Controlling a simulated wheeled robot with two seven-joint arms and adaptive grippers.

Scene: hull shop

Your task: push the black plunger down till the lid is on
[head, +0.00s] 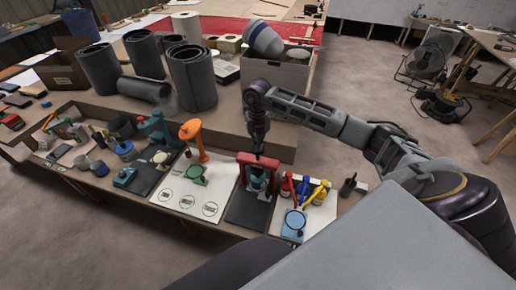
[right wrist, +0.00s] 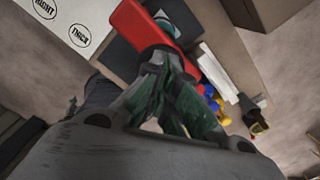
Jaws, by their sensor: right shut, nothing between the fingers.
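A red press frame (head: 243,160) stands on a dark mat (head: 248,212) on the table. A teal can or pot (head: 258,183) sits inside the frame. My right gripper (head: 257,150) points straight down over the top of the frame, with its fingers shut and empty. In the right wrist view its fingertips (right wrist: 157,62) are at a dark round piece beside the red frame (right wrist: 140,22), likely the black plunger. I cannot tell whether they touch it. The plunger is mostly hidden in the head view, and the lid cannot be made out. My left gripper is not in view.
Right of the press, red, blue and yellow tools (head: 303,190) stand with a light blue item (head: 295,218). Left are a white sheet with printed circles (head: 180,195), an orange stand (head: 194,140) and a green item (head: 196,173). Grey rolls and a box (head: 283,75) stand behind.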

